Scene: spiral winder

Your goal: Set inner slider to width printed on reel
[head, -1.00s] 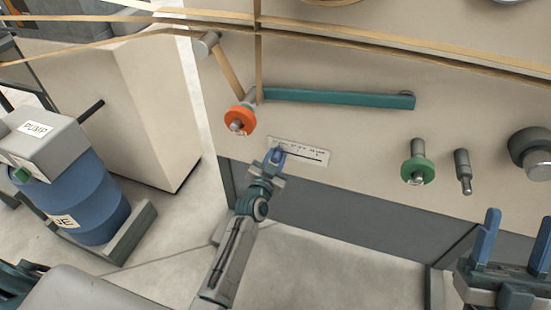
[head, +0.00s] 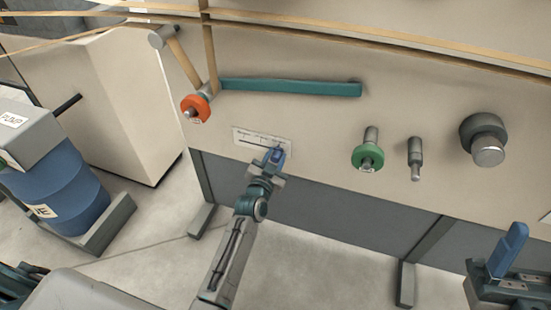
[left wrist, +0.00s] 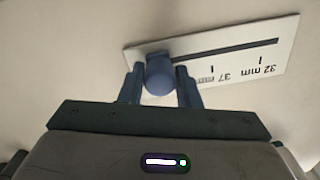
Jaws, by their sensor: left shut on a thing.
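The slider is a blue knob (head: 277,154) at the right part of the slot in a white scale plate (head: 246,137) on the machine's panel. My left gripper (head: 273,160) is shut on the knob. In the left wrist view the knob (left wrist: 160,75) sits between the fingers. The scale plate (left wrist: 255,62) there looks upside down, with "32 mm" at the far end and a partly hidden "37 mm" nearer the knob; the knob is past the 37 mark. No printed reel width shows.
Above the plate are a teal bar (head: 290,88) and an orange-ringed roller (head: 196,106). A green-ringed roller (head: 368,156), a grey peg (head: 415,160) and a dark knob (head: 484,140) stick out to the right. A blue barrel (head: 65,190) stands at left.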

